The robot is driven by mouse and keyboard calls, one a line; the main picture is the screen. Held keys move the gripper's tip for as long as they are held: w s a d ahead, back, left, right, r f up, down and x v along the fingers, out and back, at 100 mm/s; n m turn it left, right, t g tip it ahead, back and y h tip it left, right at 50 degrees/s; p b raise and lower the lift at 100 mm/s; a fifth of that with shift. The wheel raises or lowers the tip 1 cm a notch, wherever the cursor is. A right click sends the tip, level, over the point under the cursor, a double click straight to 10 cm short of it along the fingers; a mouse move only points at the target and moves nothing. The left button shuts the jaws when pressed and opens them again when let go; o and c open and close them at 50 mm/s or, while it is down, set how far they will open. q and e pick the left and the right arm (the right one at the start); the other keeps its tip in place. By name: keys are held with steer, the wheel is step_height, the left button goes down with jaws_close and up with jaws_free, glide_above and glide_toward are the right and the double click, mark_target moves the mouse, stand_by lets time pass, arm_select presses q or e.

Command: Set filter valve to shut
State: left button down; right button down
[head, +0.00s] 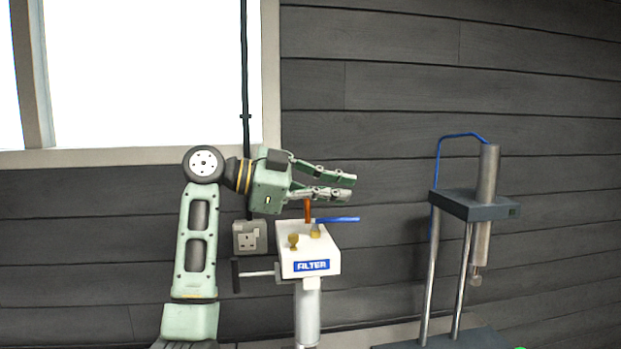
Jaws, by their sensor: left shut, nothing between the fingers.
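The filter stand is a white box (300,258) on a pale column, with a blue label reading FILTER (311,266). On its top a blue lever (338,220) points to the right from a brass fitting (315,231). An upright orange piece (308,211) stands at the back of the fitting. My left gripper (352,187) is shut and empty, above the box and the blue lever, with its fingers pointing right. It appears apart from the lever, but the depth between them is hard to tell. My right gripper is not in view.
A brass knob (293,241) sits on the box, and a black T-handle (237,275) sticks out at its left. A wall socket (250,237) is behind. To the right stands a metal frame with a grey block (474,205), steel cylinder and blue hose. Space between the stands looks free.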

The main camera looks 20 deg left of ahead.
arm_select(q)
steer(key=w+f+p, duration=0.2)
steer(key=w+f, duration=0.1)
steer(key=shift+d+f, duration=0.1)
steer(key=shift+f, duration=0.2)
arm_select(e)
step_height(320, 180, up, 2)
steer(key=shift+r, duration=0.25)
arm_select(q)
steer(key=shift+w+f+n+t+y+b, duration=0.35)
steer(key=shift+n+t+y+b, duration=0.4)
steer(key=shift+b, duration=0.3)
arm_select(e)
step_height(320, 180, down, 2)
